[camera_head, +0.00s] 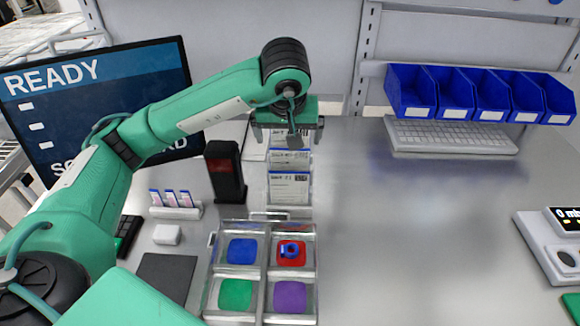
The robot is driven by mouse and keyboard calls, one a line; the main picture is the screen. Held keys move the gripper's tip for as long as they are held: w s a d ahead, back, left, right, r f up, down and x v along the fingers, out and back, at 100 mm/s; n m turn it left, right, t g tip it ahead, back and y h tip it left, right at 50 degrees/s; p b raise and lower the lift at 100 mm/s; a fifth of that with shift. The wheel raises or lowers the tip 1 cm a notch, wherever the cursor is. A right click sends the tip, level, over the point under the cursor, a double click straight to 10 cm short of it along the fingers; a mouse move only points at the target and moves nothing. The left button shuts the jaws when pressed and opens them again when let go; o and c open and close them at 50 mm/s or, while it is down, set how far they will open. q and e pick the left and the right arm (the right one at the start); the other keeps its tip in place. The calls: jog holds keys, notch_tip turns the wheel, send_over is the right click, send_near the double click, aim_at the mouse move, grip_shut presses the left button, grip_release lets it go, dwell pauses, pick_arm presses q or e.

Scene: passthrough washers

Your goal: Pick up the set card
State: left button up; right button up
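My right gripper is out of view.
A clear tray (264,270) with colored pads holds a blue ring on its red pad. A black reader (225,172) and small card rack (175,209) stand left of the cards. A "READY" monitor (95,85) is behind my arm. Blue bins (412,92) hang right. The table's middle right is clear.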

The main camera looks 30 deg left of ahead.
aim_at(290, 156)
pick_arm(q)
jog(key=p+x, duration=0.1)
jog(key=x, duration=0.5)
jog(key=shift+w+a+f, duration=0.1)
jog(key=shift+w+f, duration=0.05)
jog(key=shift+f, duration=0.1)
jog(key=shift+w+f+p, duration=0.2)
jog(key=shift+f+p, duration=0.15)
jog(key=shift+p, duration=0.2)
jog(key=p+x, duration=0.1)
jog(key=x, duration=0.2)
jog(key=shift+w+a+f+p, duration=0.1)
jog(key=shift+w+f+p, duration=0.1)
jog(key=shift+f+p, duration=0.2)
jog(key=shift+w+f, duration=0.1)
jog(key=shift+f, duration=0.05)
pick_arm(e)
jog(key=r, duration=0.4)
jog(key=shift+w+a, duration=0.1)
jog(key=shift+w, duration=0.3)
pick_arm(q)
jog(key=shift+c, duration=0.2)
jog(key=c, duration=0.6)
